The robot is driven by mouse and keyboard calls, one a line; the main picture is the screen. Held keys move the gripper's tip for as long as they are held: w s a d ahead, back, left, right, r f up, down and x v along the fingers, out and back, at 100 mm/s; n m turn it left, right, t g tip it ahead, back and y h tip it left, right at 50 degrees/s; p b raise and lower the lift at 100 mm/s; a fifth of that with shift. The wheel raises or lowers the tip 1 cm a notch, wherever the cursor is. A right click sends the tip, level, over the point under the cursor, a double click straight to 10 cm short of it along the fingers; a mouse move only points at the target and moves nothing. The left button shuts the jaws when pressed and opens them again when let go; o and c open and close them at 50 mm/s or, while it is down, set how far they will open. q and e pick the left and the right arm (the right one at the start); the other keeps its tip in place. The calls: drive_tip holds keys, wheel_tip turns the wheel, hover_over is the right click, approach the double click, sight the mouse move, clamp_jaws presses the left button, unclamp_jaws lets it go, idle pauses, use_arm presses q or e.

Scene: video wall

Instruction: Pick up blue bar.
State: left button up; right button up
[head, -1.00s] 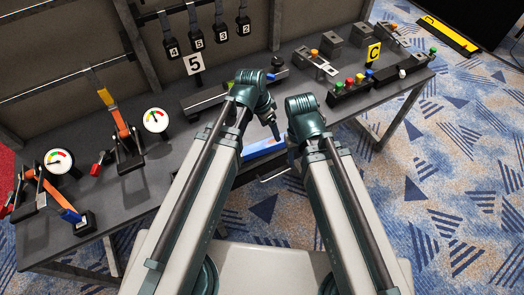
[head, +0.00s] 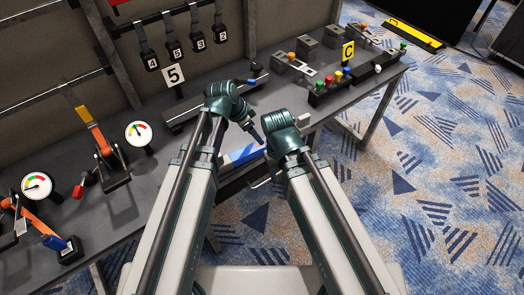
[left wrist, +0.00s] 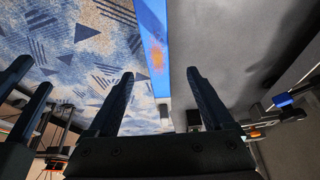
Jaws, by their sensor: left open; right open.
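A long blue strip (head: 243,154) lies at the table's front edge between my arms, partly hidden by them. It also shows in the left wrist view (left wrist: 152,30), running away past my fingertips, with an orange patch on it. It is the largest blue bar-like thing in view. My left gripper (left wrist: 160,80) is open and empty, with the strip beyond its fingers and apart from them. In the head view the left gripper (head: 254,131) is mostly hidden behind its wrist. My right gripper (left wrist: 28,85) is open at the left of the wrist view. Its fingers are largely hidden in the head view.
The grey table (head: 165,180) holds toggle clamps (head: 112,160), white gauges (head: 138,134), a long rail (head: 190,118) and a button box (head: 328,88). A small blue-tipped piece (head: 257,82) lies behind my wrists. Black tags hang at the back. Patterned carpet lies right of the table.

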sight(258, 144)
use_arm(q)
drive_tip(key=shift+b+x, duration=1.2)
drive_tip(key=shift+x, duration=0.65)
use_arm(e)
drive_tip(key=shift+f, duration=1.75)
use_arm(q)
drive_tip(key=shift+f, duration=0.1)
use_arm(e)
drive_tip(key=shift+f, duration=0.1)
use_arm(q)
drive_tip(key=b+x, duration=0.4)
drive_tip(key=shift+s+f, duration=0.25)
drive_tip(key=shift+f, duration=0.05)
drive_tip(key=shift+w+d+f+b, duration=0.1)
drive_tip(key=shift+d+f+b, duration=0.15)
drive_tip(key=shift+b, duration=0.25)
use_arm(e)
wheel_tip(258, 144, down, 5)
drive_tip(key=shift+r, duration=0.15)
use_arm(q)
drive_tip(key=shift+a, duration=0.1)
clamp_jaws()
